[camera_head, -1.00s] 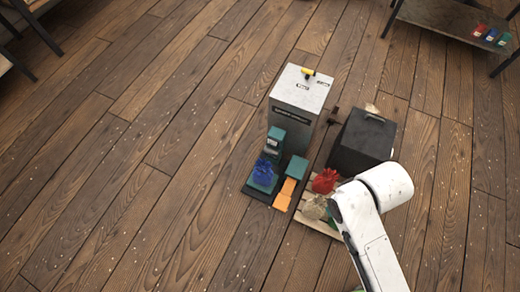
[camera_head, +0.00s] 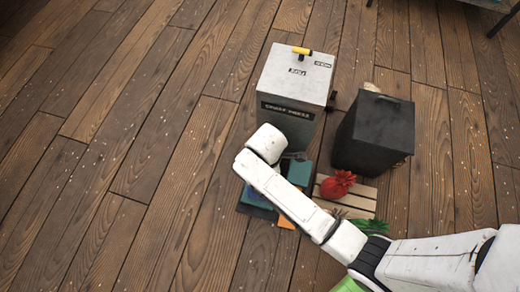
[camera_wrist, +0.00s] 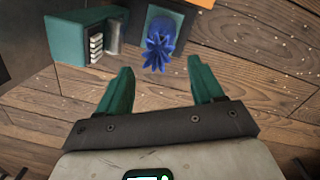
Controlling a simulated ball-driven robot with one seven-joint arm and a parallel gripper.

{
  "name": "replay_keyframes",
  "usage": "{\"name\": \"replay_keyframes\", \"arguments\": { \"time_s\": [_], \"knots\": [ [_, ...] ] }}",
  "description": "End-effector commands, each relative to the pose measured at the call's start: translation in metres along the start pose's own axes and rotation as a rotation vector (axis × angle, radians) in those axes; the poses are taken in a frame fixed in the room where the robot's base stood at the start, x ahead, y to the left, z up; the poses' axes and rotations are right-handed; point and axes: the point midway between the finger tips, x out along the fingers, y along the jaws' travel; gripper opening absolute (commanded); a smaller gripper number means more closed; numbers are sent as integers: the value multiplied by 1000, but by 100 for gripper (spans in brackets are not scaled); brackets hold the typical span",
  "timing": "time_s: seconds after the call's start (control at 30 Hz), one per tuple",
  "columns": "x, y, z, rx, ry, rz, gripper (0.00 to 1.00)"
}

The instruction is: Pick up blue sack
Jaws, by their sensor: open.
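The blue sack (camera_wrist: 161,38) shows in the wrist view, top middle, standing on a teal and dark platform (camera_wrist: 187,18) with its gathered top toward me. My gripper (camera_wrist: 162,92) is open and empty, its two teal fingers apart, short of the sack and a little below it in the picture. In the head view my white arm (camera_head: 285,192) reaches over the platform and hides most of the blue sack there.
A teal block unit (camera_wrist: 82,38) stands left of the sack. In the head view a grey cabinet (camera_head: 293,80) stands behind, a black bin (camera_head: 372,135) to the right, and a red sack (camera_head: 338,184) on a wooden pallet (camera_head: 357,195). The floor at left is clear.

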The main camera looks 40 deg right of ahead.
Motion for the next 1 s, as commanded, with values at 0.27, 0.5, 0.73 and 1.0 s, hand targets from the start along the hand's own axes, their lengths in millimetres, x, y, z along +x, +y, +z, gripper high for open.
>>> {"name": "replay_keyframes", "arguments": {
  "time_s": [0.27,0.5,0.73,1.0],
  "knots": [
    [70,13,-33,-260,-33,-2,67],
    [86,16,-41,-337,-43,-4,67],
    [116,16,-40,-338,-44,-5,67],
    [141,16,-39,-337,-43,-4,67]
  ]
}}
